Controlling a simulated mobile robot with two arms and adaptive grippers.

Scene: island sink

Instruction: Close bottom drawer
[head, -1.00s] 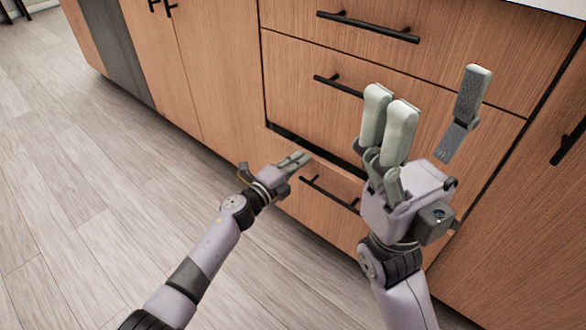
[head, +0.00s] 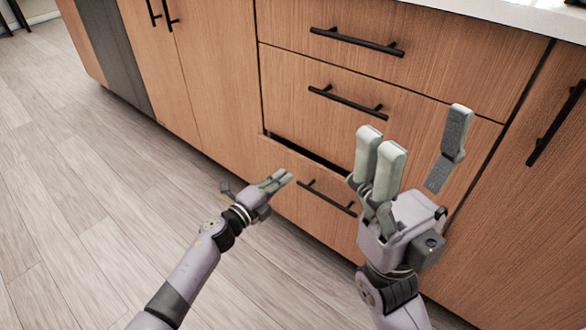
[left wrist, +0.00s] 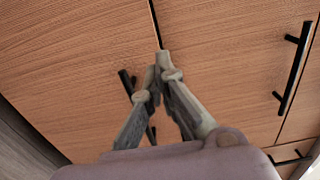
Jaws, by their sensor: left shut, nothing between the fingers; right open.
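The bottom drawer (head: 275,185) of the wooden cabinet stands slightly open in the head view. A dark gap (head: 305,150) shows along its top edge, and its black bar handle (head: 327,197) is on its front. My left gripper (head: 285,178) is shut and empty, close to the left part of the drawer front; I cannot tell if it touches. In the left wrist view its fingertips (left wrist: 160,62) meet in front of wooden fronts. My right gripper (head: 412,142) is open and empty, in front of the drawers' right side, hiding part of the bottom drawer.
Two drawers with black handles above, the middle one (head: 285,85) and the top one (head: 290,20), look shut. Cabinet doors (head: 185,90) stand at the left and another (head: 530,220) at the right. The wood floor (head: 90,200) at the left is clear.

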